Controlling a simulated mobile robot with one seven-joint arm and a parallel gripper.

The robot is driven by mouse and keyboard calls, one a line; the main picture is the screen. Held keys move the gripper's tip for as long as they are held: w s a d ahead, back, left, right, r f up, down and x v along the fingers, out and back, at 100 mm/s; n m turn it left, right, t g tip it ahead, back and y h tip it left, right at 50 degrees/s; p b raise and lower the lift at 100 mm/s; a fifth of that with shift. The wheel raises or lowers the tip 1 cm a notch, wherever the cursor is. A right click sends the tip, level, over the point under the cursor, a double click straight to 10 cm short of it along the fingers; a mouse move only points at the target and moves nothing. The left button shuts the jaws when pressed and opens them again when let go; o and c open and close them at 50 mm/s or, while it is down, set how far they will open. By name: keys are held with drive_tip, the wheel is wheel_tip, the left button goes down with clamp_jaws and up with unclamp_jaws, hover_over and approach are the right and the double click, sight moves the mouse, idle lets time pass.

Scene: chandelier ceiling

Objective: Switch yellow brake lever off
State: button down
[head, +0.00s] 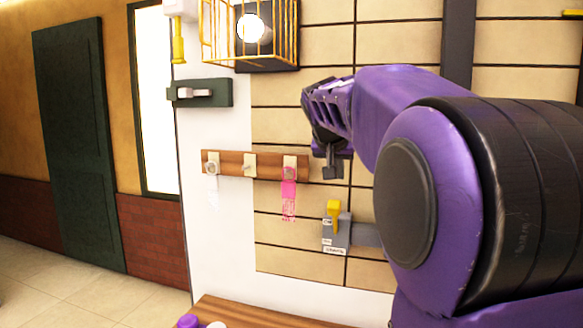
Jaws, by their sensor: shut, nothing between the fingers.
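The yellow brake lever (334,209) stands up from a small grey wall-mounted base (337,236) with white labels, low on the tiled wall right of the middle in the head view. The lever looks upright; its exact setting is hard to tell. My gripper (333,173) is shut and empty, pointing down. In the picture it sits above the lever, with a small gap between them. How far it is from the wall is hard to tell. My purple arm comes in from the right and covers the wall right of the lever base.
A wooden hook rail (232,169) with a pink item (289,195) hanging from it is left of my gripper. Above are a dark switch box (202,93), a yellow handle (178,47) and a caged lamp (250,27). A wooden surface (240,314) lies below.

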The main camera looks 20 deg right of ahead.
sight(335, 221)
drive_tip(key=f, duration=0.3)
drive_tip(key=w+f+b, duration=0.1)
drive_tip(key=shift+d+f, duration=0.25)
drive_tip(key=shift+f, duration=0.05)
drive_tip(key=shift+s+a+f, duration=0.25)
drive_tip(key=shift+s, duration=0.15)
drive_tip(key=shift+a+f, duration=0.1)
